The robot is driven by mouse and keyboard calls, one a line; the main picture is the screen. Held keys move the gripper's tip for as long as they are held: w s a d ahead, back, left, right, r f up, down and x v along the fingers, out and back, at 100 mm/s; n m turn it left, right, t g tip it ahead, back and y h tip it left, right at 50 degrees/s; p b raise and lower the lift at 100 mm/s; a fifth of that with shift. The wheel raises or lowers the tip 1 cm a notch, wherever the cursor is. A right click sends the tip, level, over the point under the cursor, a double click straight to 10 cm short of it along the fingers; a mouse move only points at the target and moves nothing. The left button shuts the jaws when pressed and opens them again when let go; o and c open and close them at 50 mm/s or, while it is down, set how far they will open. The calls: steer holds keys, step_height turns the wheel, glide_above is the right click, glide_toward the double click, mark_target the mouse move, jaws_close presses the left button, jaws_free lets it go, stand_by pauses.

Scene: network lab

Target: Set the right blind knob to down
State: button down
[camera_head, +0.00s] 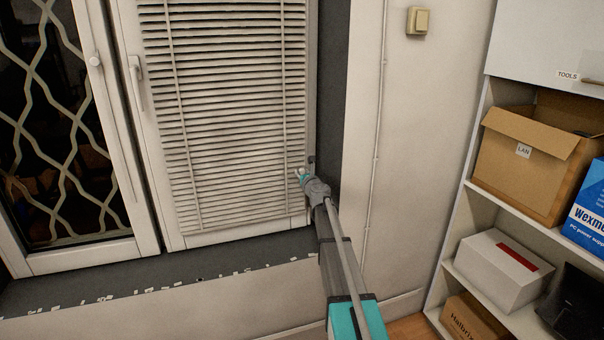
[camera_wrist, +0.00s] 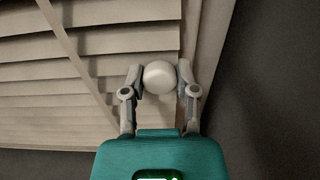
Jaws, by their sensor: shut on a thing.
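The right window's blind (camera_head: 235,110) has its slats lowered over the whole pane, and its slats also fill the left of the wrist view (camera_wrist: 110,40). A round white knob (camera_wrist: 159,77) sits at the blind's right edge in the wrist view. My gripper (camera_wrist: 160,78) is shut on the knob, one finger on each side of it. In the head view my gripper (camera_head: 303,174) reaches the right edge of the blind at its lower part, and it hides the knob there.
The left window (camera_head: 60,130) shows a patterned grille, and a white handle (camera_head: 137,82) is on the frame between. A dark sill (camera_head: 150,268) runs below. Shelves with a cardboard box (camera_head: 535,155) and a white box (camera_head: 500,268) stand at the right.

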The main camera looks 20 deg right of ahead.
steer(key=shift+c, duration=1.8)
jaws_free()
steer(key=shift+f, duration=0.15)
steer(key=shift+s, duration=0.1)
steer(key=s, duration=1.1)
steer(key=shift+s+a, duration=0.35)
steer(key=shift+s, duration=0.05)
